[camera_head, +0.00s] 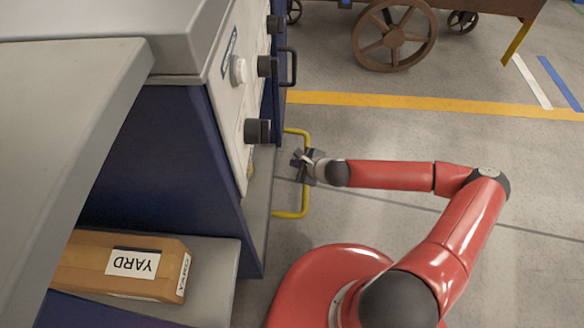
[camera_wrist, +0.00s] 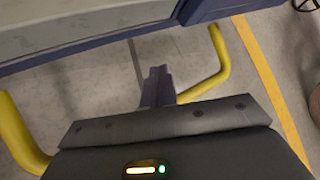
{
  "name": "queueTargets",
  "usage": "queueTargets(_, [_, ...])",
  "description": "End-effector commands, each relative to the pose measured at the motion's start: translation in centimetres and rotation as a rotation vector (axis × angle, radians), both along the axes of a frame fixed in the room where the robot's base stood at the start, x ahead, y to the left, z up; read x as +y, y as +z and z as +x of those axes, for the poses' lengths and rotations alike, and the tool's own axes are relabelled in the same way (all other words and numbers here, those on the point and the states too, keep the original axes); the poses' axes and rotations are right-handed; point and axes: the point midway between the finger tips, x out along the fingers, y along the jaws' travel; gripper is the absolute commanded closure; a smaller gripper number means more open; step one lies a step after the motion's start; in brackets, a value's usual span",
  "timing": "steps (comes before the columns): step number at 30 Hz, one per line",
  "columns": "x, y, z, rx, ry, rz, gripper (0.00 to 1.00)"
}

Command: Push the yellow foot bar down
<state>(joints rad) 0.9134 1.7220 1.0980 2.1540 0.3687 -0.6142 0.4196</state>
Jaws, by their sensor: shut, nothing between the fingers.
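The yellow foot bar (camera_head: 291,214) is a bent rod that sticks out low from the front of the blue and grey machine. My gripper (camera_head: 300,161) is at the middle of the bar in the head view and hides that part of it. In the wrist view the bar (camera_wrist: 219,62) shows at the right and again at the lower left, with its middle hidden behind my gripper. My gripper's fingers (camera_wrist: 157,85) are shut with nothing between them, and they point toward the machine. I cannot tell whether they touch the bar.
The machine front carries black knobs (camera_head: 257,131), a white knob (camera_head: 238,70) and a black handle (camera_head: 292,66) above the bar. A wheeled cart (camera_head: 440,6) stands at the back. The floor at right is clear.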

Motion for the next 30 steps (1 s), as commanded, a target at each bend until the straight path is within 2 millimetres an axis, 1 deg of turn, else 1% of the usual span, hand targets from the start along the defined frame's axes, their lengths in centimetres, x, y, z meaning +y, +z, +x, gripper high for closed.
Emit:
queueTargets(8, [0.1,-0.8,0.0,0.0,0.0,-0.001,1.0])
queueTargets(30, [0.2,-1.2,0.0,0.001,0.001,0.0,1.0])
